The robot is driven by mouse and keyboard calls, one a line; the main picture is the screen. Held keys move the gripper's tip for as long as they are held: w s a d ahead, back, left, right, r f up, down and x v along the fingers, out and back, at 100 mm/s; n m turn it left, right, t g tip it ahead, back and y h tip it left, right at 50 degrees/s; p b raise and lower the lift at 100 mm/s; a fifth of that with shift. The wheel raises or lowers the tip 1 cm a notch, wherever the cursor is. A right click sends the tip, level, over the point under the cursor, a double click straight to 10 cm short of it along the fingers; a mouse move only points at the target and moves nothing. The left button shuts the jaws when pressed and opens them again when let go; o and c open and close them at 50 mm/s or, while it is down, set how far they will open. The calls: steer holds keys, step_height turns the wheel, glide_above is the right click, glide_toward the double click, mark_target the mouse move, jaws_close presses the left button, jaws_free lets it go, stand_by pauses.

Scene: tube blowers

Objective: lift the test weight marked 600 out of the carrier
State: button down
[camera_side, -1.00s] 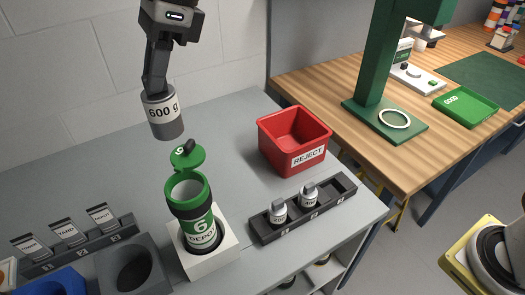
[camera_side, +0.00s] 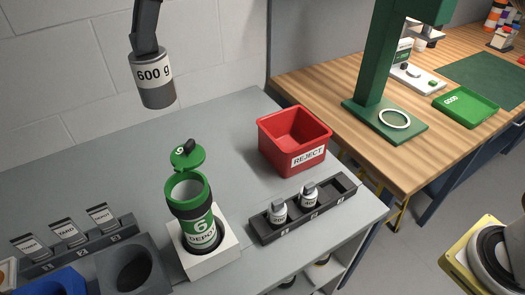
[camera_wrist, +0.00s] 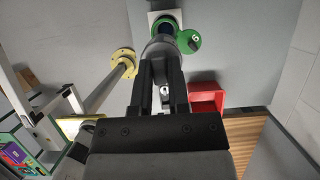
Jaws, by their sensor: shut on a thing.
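The test weight marked 600 g (camera_side: 153,82) is a grey cylinder with a white label. It hangs in the air in the side view, clear of the carrier. My gripper (camera_side: 146,47) is shut on its top; only the lower fingers show there, the rest is cut off by the frame. In the wrist view my gripper (camera_wrist: 160,62) holds the weight (camera_wrist: 160,46) between its fingers. The carrier (camera_side: 190,195) is a green and black tube marked 6 DEPOT, upright in a white block (camera_side: 212,258). Its green lid (camera_side: 186,157) stands open, and its mouth shows.
A red REJECT bin (camera_side: 293,140) stands to the right of the carrier. A dark rack (camera_side: 330,208) with two small weights is in front of it. A dark round holder (camera_side: 131,272) and a labelled rack (camera_side: 75,252) lie to the left. The bench behind the carrier is clear.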

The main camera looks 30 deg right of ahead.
steer(key=shift+r, duration=1.15)
